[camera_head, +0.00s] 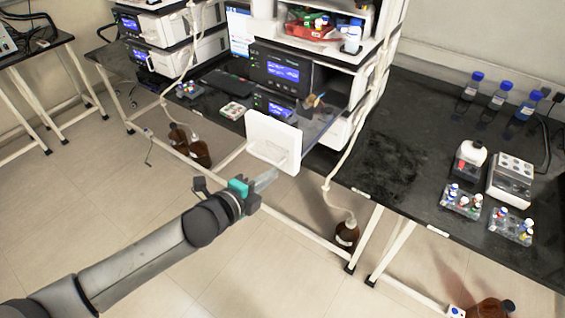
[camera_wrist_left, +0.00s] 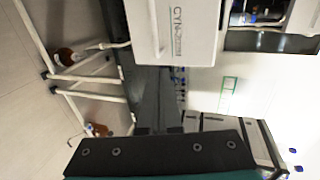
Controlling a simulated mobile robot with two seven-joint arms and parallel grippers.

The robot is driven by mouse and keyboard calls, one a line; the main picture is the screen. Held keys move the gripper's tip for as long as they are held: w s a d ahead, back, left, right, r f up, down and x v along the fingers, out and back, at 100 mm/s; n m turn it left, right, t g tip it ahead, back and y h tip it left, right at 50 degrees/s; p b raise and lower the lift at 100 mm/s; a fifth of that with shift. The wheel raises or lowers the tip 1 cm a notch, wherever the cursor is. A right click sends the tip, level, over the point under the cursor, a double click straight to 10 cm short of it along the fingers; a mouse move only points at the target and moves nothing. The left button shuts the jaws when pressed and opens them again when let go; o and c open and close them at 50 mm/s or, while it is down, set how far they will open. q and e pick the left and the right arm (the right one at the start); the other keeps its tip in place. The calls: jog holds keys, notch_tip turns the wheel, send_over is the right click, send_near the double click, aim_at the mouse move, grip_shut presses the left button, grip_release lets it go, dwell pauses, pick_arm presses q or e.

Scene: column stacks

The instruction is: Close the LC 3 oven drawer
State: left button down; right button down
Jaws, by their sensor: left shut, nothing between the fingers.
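The oven drawer (camera_head: 273,141) is pulled out of the middle column stack, its white front panel standing forward of the black-fronted units. A shallow tray reaches back from the panel into the stack. My left gripper (camera_head: 268,177) is shut and empty, just below and in front of the panel's lower edge. I cannot tell whether its tip touches the panel. In the left wrist view, a white casing with dark lettering (camera_wrist_left: 178,38) is at the top, and part of my gripper fills the bottom. My right gripper is not in view.
A second white stack (camera_head: 160,48) stands further left. The black bench (camera_head: 390,160) holds vial racks (camera_head: 461,201), a white device (camera_head: 512,178) and blue-capped bottles (camera_head: 497,97). Brown bottles (camera_head: 347,232) stand on the floor near the white bench legs. A pale tube hangs before the stack's right side.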

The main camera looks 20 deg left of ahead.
aim_at(290, 158)
pick_arm(q)
jog(key=shift+r+x, duration=0.2)
jog(key=shift+x, duration=0.7)
jog(key=shift+r+x, duration=0.15)
jog(key=shift+x, duration=0.75)
jog(key=shift+r+x, duration=0.2)
jog(key=shift+x, duration=0.65)
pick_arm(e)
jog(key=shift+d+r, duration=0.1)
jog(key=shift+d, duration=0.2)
pick_arm(q)
jog(key=shift+w+d, duration=0.1)
jog(key=shift+w, duration=0.15)
